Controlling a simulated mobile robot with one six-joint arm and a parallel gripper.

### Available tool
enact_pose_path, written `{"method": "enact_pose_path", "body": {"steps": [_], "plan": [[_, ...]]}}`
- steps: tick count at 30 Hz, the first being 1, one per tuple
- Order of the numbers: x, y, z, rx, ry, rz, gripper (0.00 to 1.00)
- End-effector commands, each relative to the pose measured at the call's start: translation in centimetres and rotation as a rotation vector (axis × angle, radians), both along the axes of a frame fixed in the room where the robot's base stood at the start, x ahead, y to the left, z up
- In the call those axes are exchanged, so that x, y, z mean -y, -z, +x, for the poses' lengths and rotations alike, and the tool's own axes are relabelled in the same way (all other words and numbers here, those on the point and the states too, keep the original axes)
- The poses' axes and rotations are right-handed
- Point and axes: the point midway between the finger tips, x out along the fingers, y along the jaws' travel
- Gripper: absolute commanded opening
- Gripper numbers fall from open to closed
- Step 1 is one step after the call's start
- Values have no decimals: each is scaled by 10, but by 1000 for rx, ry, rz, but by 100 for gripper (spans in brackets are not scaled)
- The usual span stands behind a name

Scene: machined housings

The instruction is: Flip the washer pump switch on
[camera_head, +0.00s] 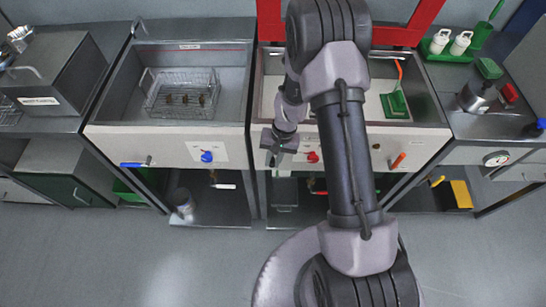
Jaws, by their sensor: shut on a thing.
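My gripper (274,153) is at the front panel of the middle basin, left of a red knob (312,157). Its fingers are shut on a small part at the panel, which they mostly hide. I cannot tell for sure that this part is the washer pump switch, nor its position. A blue knob (207,156) is on the pale panel of the left basin. No readable label marks the pump switch.
A wire basket (182,94) with several small brown parts is in the left basin. A green brush-like tool (396,100) is in the middle basin, right of my arm. Handles stick out from the fronts, one blue (134,164), one orange (397,161). The grey floor in front is clear.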

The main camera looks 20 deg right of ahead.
Motion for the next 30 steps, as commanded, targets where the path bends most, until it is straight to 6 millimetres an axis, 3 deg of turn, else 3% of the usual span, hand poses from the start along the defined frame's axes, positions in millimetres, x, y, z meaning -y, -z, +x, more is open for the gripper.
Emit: {"method": "enact_pose_path", "body": {"steps": [4,5,8,19,23,30], "plan": [[0,0,1,4,1,-1,0],[0,0,1,4,1,-1,19],[0,0,1,4,1,-1,39],[1,-5,1,4,1,-1,40],[6,-28,3,6,0,0,40],[21,-104,5,8,1,-1,40]]}}
